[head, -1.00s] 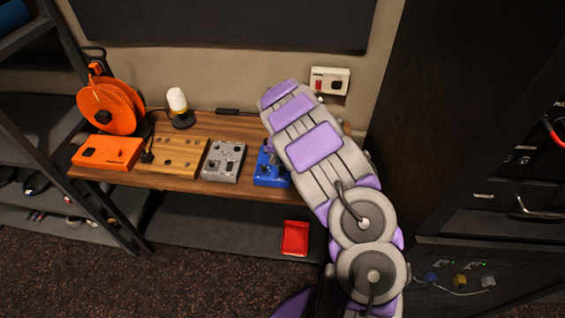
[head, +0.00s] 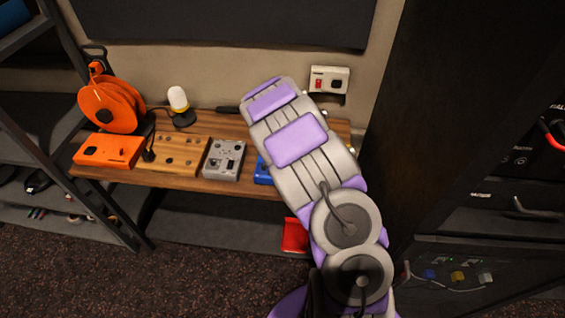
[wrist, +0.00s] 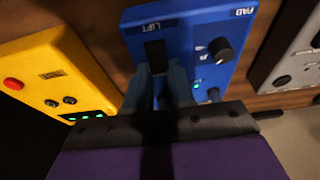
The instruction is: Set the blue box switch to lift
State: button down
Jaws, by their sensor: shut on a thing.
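The blue box (wrist: 196,30) fills the middle of the wrist view, with labels reading LIFT and PAD. A dark switch slot (wrist: 154,52) sits beside the LIFT label, and a black knob (wrist: 221,49) is near PAD. My gripper (wrist: 158,78) is at the slot, its two fingers close together and shut on the switch. The switch lever is mostly hidden between the fingers, so its exact position cannot be told. In the head view, only the left edge of the blue box (head: 262,171) shows; my arm hides the rest and my gripper.
A yellow box (wrist: 38,72) with a red button lies left of the blue box in the wrist view, and a grey box (wrist: 291,62) lies right. In the head view, a grey box (head: 223,159) and orange box (head: 109,151) share the wooden desk (head: 190,183).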

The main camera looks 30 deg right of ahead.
jog(key=c, duration=1)
grip_release()
jog(key=shift+a, duration=0.1)
jog(key=shift+o, duration=0.2)
jog(key=p+v, duration=0.2)
jog(key=v, duration=1.5)
jog(key=shift+a, duration=0.1)
jog(key=s+a+r+n+g+y+b, duration=0.1)
jog(key=s+a+r, duration=0.35)
jog(key=s, duration=0.45)
jog(key=s+a+r+n+g+b, duration=0.1)
jog(key=s+a+r, duration=0.3)
jog(key=s, duration=0.5)
jog(key=s+a+n+g, duration=0.1)
jog(key=s+a+n, duration=0.1)
jog(key=s, duration=0.7)
jog(key=s+a+n+g, duration=0.1)
jog(key=s+a, duration=0.3)
jog(key=s, duration=0.6)
jog(key=shift+f+n+y, duration=0.3)
jog(key=shift+f+n, duration=0.05)
jog(key=shift+n, duration=0.55)
